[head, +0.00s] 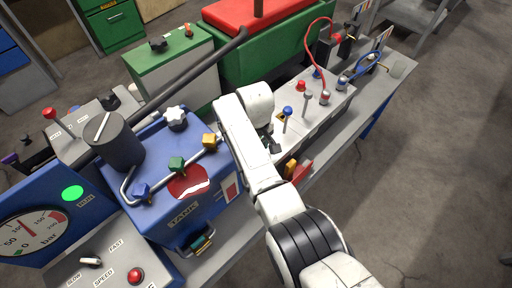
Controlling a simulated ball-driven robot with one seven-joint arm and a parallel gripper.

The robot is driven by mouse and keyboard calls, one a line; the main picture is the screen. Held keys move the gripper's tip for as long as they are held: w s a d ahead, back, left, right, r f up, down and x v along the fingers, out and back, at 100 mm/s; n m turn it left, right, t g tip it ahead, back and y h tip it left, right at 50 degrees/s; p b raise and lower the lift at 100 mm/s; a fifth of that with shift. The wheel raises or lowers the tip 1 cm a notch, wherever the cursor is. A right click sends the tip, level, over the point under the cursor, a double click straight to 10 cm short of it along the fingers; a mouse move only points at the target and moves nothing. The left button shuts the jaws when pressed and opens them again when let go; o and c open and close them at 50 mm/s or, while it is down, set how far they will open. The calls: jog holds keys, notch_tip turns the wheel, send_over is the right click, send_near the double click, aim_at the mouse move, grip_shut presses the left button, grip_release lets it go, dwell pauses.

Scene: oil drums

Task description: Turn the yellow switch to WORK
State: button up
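A yellow piece (290,169) beside a red piece (302,171) shows on the near side of the grey bench, just right of my forearm. It may be the yellow switch, but my arm covers part of it, and I cannot read a WORK label or its setting. A yellow knob (209,141) also sits on the pipe of the blue tank. My white arm reaches in from the lower right and bends over the bench. My gripper (272,146) is mostly hidden behind the wrist. Only a dark part shows, above the yellow piece, and its fingers cannot be made out.
The blue tank (172,212) with green and blue knobs stands left of my arm. Levers with blue (287,110) and grey knobs rise from the bench close to my gripper. A red cable (309,45) arches behind. A pressure gauge (32,232) is lower left. Floor at right is clear.

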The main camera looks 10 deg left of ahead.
jog(key=shift+w+r, duration=0.1)
dwell(0.4)
jog(key=o, duration=1.1)
jog(key=shift+c, duration=0.2)
notch_tip(320, 180, up, 11)
jog(key=shift+b, duration=0.45)
